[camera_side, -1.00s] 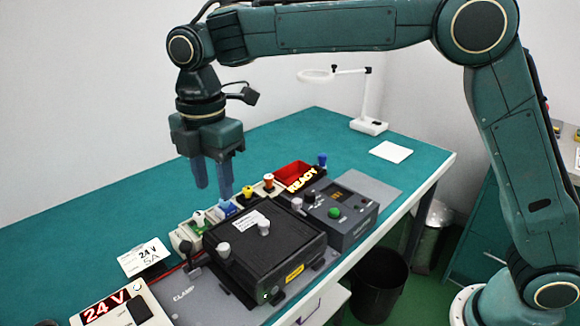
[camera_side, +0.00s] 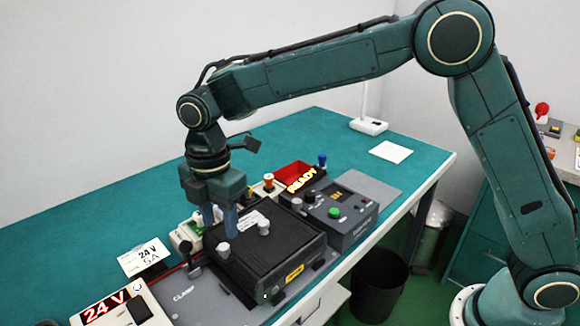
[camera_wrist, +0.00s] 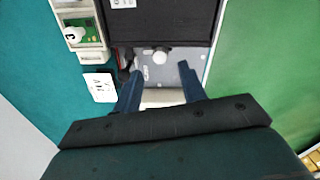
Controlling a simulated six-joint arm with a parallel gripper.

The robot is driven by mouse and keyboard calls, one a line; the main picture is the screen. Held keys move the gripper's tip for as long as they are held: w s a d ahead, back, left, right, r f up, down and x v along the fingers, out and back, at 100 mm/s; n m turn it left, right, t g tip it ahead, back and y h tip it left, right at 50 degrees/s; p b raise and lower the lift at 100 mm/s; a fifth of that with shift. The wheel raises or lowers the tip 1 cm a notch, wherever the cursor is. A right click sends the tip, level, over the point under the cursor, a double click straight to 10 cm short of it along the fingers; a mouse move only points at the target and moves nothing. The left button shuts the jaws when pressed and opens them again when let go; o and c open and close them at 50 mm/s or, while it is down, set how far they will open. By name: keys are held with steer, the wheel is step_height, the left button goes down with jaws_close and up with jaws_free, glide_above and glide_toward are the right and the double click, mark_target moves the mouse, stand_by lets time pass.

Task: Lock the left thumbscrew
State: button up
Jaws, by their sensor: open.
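A grey knob, which looks like the left thumbscrew (camera_side: 223,251), stands at the left edge of the black box (camera_side: 285,257). A pale round knob (camera_wrist: 160,57) at the box edge in the wrist view appears to be the same one. My gripper (camera_side: 219,232) is open and points down just above and behind that thumbscrew in the side view. In the wrist view my gripper's fingers (camera_wrist: 160,75) spread either side of the knob's line, with nothing between them. I cannot tell the exact height gap. Other grey knobs stand on the box (camera_side: 264,228) and at its right edge (camera_side: 296,203).
A grey clamp plate (camera_side: 190,297) lies at the front left, near the 24 V supply (camera_side: 120,305). A 24 V card (camera_side: 145,256) stands behind. A control unit (camera_side: 340,215) with a green button and a red bin (camera_side: 292,172) are right. The teal table is clear at back left.

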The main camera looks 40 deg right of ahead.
mark_target(224, 246)
steer(key=shift+f, duration=2.75)
steer(key=shift+c, duration=0.2)
jaws_close()
